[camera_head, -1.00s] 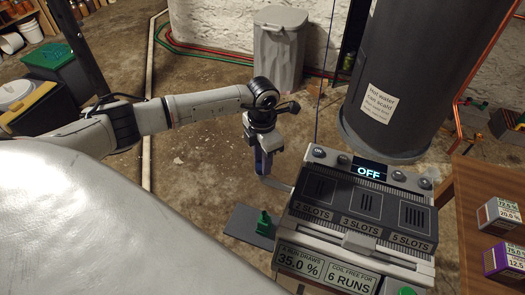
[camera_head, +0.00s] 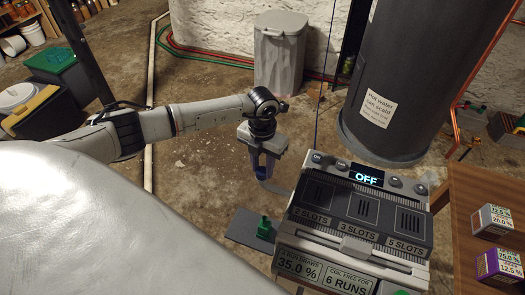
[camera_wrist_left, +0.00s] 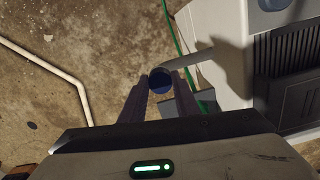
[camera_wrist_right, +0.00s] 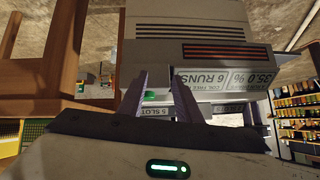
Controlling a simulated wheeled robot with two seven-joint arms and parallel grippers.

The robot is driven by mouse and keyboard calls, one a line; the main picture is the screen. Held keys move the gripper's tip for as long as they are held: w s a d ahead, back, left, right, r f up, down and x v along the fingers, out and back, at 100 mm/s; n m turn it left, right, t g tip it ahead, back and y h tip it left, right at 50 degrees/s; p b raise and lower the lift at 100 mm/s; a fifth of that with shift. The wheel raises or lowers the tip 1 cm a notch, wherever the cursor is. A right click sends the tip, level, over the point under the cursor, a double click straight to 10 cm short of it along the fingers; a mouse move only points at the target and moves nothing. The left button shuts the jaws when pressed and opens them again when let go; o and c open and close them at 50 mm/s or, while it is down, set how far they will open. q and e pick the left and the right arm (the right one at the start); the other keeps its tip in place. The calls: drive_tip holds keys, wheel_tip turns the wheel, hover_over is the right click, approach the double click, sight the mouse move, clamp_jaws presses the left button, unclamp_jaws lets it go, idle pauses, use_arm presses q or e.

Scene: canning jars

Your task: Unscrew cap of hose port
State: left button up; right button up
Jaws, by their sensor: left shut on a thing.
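The grey hose port (camera_head: 278,187) is a bent pipe on the left side of the grey machine (camera_head: 352,210); it also shows in the left wrist view (camera_wrist_left: 197,57). A round, dark blue cap (camera_head: 261,172) is at the pipe's outer end. My left gripper (camera_head: 265,163) points down and is shut on the cap. In the left wrist view the cap (camera_wrist_left: 160,79) lies between the fingertips, against the pipe end; I cannot tell how far it is unscrewed. My right gripper (camera_wrist_right: 160,85) shows only in its wrist view, fingers apart, in front of the machine's lettered panel.
A green fitting (camera_head: 264,228) stands on a dark mat (camera_head: 246,231) below the port. A large dark tank (camera_head: 410,85) rises behind the machine. A wooden table (camera_head: 472,205) with boxes is at the right. A lidded bin (camera_head: 281,52) stands behind; floor left of the port is clear.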

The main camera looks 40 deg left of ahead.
use_arm(q)
drive_tip(key=n+p, duration=0.1)
drive_tip(key=n, duration=0.1)
drive_tip(key=shift+s+r+n, duration=0.1)
drive_tip(key=shift+n, duration=0.2)
drive_tip(key=shift+f+n, duration=0.2)
drive_tip(key=shift+n, duration=0.2)
drive_tip(key=n+p, duration=0.2)
drive_tip(key=shift+r+n, duration=0.25)
drive_tip(key=shift+n, duration=0.15)
drive_tip(key=shift+s+n+p, duration=0.1)
drive_tip(key=shift+n+p, duration=0.3)
drive_tip(key=shift+n, duration=0.1)
drive_tip(key=shift+f, duration=0.25)
drive_tip(key=shift+a+r+p, duration=0.1)
drive_tip(key=shift+r+p, duration=0.85)
drive_tip(key=shift+r, duration=0.4)
drive_tip(key=shift+r, duration=0.1)
